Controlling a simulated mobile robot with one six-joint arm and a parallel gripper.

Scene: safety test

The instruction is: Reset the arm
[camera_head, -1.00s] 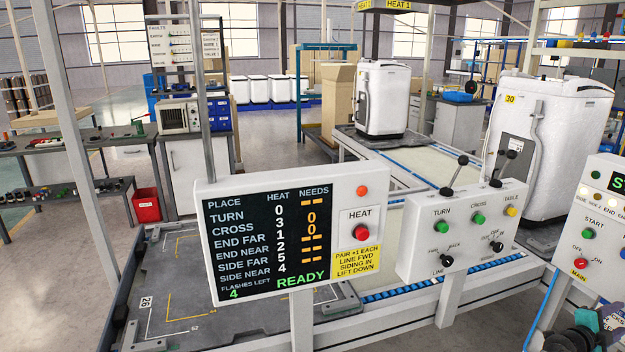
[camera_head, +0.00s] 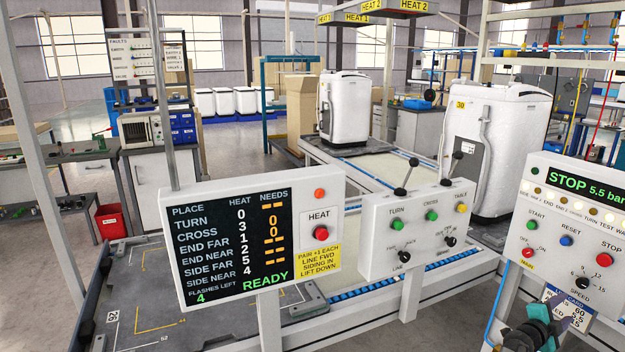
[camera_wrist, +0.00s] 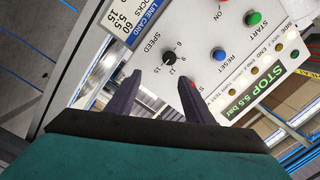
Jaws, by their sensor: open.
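My gripper (camera_head: 572,318), dark purple fingers on a teal body, is at the lower right of the head view, in front of the lower part of the white control panel (camera_head: 566,215). In the wrist view my gripper (camera_wrist: 158,80) is open, with nothing between its fingers. The panel lies beyond the fingertips, with a black speed knob (camera_wrist: 168,87), blue reset button (camera_wrist: 218,54), green start button (camera_wrist: 254,18) and a display (camera_wrist: 262,88) reading STOP 5.5 bar. Whether a fingertip touches the panel, I cannot tell.
A heat board (camera_head: 246,240) reading READY and a lever panel (camera_head: 420,228) stand left of the control panel. White machine casings (camera_head: 497,150) stand behind on the line. A line card (camera_head: 572,302) hangs below the control panel, close to my gripper.

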